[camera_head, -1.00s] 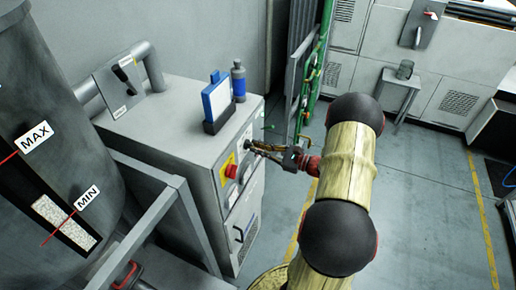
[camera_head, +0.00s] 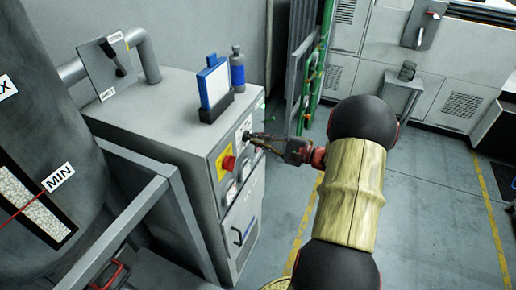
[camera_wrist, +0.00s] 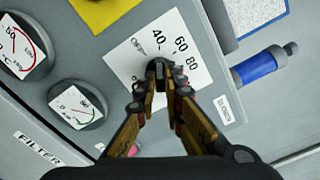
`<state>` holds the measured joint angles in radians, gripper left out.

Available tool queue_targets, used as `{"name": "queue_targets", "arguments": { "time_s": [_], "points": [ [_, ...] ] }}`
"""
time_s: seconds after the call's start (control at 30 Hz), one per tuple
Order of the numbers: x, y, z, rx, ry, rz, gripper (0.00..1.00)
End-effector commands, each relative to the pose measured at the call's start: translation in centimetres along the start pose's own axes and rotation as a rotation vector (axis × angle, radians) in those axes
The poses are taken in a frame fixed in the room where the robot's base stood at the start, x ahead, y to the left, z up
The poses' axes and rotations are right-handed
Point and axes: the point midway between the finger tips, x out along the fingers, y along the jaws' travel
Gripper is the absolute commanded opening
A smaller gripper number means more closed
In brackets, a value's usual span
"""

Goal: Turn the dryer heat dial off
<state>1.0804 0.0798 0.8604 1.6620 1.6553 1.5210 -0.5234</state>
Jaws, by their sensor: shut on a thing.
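The dryer (camera_head: 150,100) is a grey cabinet at the centre left of the head view, its control panel facing right. In the wrist view the heat dial (camera_wrist: 158,66) is a small dark knob on a white plate (camera_wrist: 185,25) with small lettering and the numbers 40, 60 and 80. My gripper (camera_wrist: 159,82) is shut on the dial, with its fingers covering most of it. Where the dial points is hard to tell. In the head view my gripper (camera_head: 251,136) reaches the panel from the right, and the dial is largely hidden.
A red button on a yellow plate (camera_head: 226,163) sits on the panel near my gripper. Round gauges (camera_wrist: 77,105) lie beside the dial plate. Floor to the right is open.

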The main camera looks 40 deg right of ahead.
Motion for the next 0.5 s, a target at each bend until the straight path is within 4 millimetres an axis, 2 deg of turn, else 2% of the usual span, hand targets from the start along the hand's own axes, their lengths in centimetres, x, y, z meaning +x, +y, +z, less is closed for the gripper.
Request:
{"name": "queue_targets", "arguments": {
  "time_s": [0.03, 0.5],
  "points": [
    [0.00, 0.52, -0.28, -0.048, 0.000, 0.000, 0.00],
    [-0.01, 0.59, -0.30, -0.465, 0.000, 0.001, 0.00]
  ]
}}
